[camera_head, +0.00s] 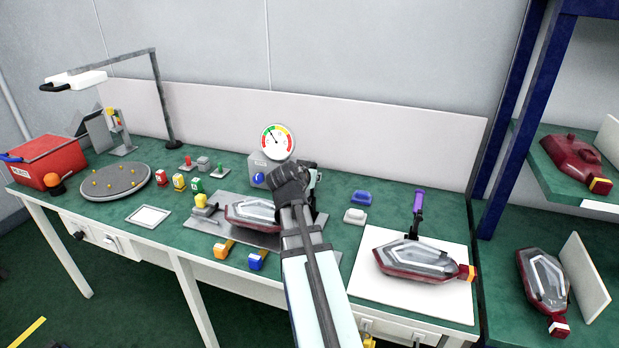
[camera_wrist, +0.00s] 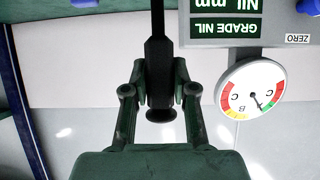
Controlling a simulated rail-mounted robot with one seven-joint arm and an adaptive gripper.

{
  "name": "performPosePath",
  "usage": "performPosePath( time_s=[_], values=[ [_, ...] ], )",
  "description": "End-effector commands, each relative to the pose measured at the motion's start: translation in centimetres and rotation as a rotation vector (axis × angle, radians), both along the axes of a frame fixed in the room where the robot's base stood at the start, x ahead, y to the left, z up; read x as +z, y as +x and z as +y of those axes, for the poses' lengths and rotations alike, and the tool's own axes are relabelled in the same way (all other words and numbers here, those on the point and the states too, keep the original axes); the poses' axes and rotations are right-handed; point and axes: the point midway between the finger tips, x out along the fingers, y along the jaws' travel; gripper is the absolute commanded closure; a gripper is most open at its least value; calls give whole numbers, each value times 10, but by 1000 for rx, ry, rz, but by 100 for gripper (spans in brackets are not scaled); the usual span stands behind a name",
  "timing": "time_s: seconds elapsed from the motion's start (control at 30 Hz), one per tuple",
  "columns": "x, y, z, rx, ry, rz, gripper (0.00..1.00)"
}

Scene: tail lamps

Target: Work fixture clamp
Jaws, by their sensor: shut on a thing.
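A tail lamp (camera_head: 250,213) with a clear lens and dark red rim lies on a grey fixture plate (camera_head: 200,224) on the green bench. A yellow-handled clamp (camera_head: 203,204) stands at its left end. My gripper (camera_head: 291,182) is over the fixture's right end and hides part of it. In the wrist view my gripper (camera_wrist: 159,92) is shut on a dark upright bar with a rounded end, apparently the clamp handle (camera_wrist: 160,50). The clamp's base is hidden.
A dial gauge (camera_head: 277,141) stands close behind my gripper; its display (camera_wrist: 222,28) reads "GRADE NIL". Another lamp (camera_head: 415,258) and a purple-handled tool (camera_head: 418,203) are on the white board (camera_head: 385,291) at right. A round tray (camera_head: 115,181) and red bin (camera_head: 48,163) sit left.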

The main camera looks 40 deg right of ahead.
Motion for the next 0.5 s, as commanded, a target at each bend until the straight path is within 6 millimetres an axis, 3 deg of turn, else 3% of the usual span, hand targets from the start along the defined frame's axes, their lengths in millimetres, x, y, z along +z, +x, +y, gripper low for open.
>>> performPosePath(
  time_s=[0.07, 0.1, 0.13, 0.17, 0.5],
  values=[
    [0, 0, 0, 0, -1, 0, 100],
    [0, 0, 0, 0, -1, 0, 63],
    [0, 0, 0, 0, -1, 0, 52],
    [0, 0, 0, 0, 0, 0, 48],
    [1, -1, 2, 0, 0, 0, 48]
  ],
)
